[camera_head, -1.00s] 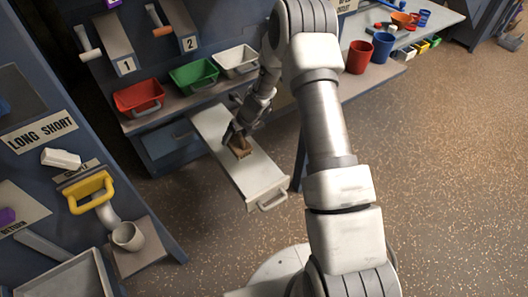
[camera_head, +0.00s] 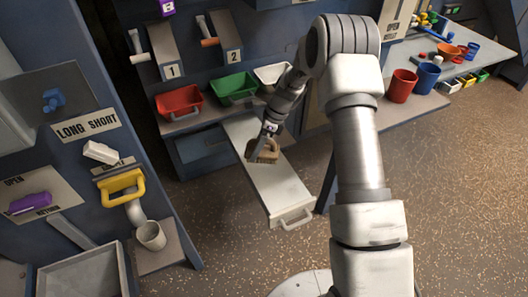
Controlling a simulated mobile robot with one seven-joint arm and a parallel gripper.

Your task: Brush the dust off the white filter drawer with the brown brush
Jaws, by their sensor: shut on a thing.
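The white filter drawer (camera_head: 280,190) is pulled out from the blue cabinet, with a handle on its near end. The brown brush (camera_head: 264,152) is over the drawer's left-middle part. My gripper (camera_head: 262,140) is shut on the brush from above, and its bristles point down at the drawer. I cannot tell whether the bristles touch the surface. No dust can be made out on the drawer at this size.
A red bin (camera_head: 180,102), a green bin (camera_head: 233,88) and a white bin (camera_head: 272,75) sit on the shelf behind the drawer. A panel with a yellow handle (camera_head: 122,188) and a grey cup (camera_head: 151,236) stands at left. Open floor lies right of the drawer.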

